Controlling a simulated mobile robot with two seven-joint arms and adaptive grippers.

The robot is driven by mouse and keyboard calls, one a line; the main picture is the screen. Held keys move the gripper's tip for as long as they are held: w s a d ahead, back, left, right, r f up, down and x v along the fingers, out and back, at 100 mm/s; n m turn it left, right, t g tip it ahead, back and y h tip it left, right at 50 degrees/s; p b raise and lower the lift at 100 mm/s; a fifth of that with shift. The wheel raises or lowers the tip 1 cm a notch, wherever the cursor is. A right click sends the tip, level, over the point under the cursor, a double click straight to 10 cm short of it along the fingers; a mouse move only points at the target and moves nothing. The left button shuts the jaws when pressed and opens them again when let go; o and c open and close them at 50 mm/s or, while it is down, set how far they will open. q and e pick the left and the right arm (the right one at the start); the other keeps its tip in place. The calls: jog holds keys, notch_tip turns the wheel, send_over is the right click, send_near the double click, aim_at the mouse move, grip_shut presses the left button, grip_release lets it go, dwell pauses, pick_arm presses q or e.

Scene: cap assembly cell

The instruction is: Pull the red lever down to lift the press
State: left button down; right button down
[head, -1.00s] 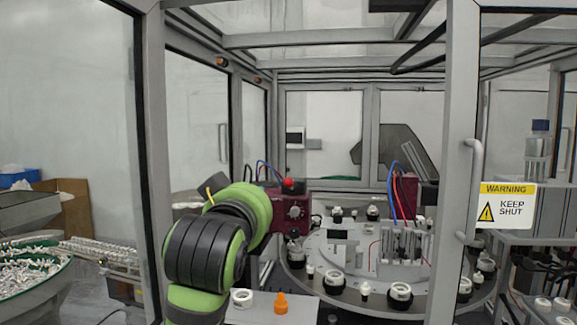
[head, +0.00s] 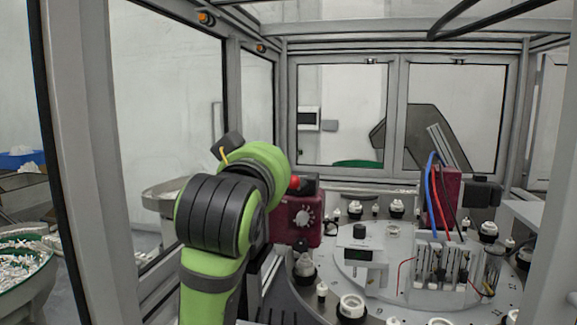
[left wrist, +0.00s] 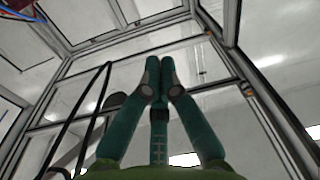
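The red lever shows in the head view as a small red knob (head: 295,182) at the top left of a dark red press box (head: 305,213) with a round dial. My left arm, green and black, stands just left of the box and covers the space beside it. Its gripper is hidden in the head view. In the left wrist view my left gripper (left wrist: 159,72) has its two fingers brought together at the tips, with nothing seen between them. The lever does not show in the left wrist view. My right gripper is in neither view.
A round turntable (head: 352,268) with white and black parts fills the right. A second dark red box (head: 446,193) with blue and red cables stands behind it. Grey frame posts (head: 62,150) rise at the left, close to my left arm.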

pick_arm(q)
jog(key=shift+s, duration=0.1)
jog(key=p, duration=0.6)
send_over(296, 185)
jog(key=a, duration=0.2)
notch_tip(296, 185, down, 4)
jog(key=shift+d+r+p, duration=0.15)
jog(key=shift+r+p, duration=0.1)
jog(key=shift+p, duration=0.75)
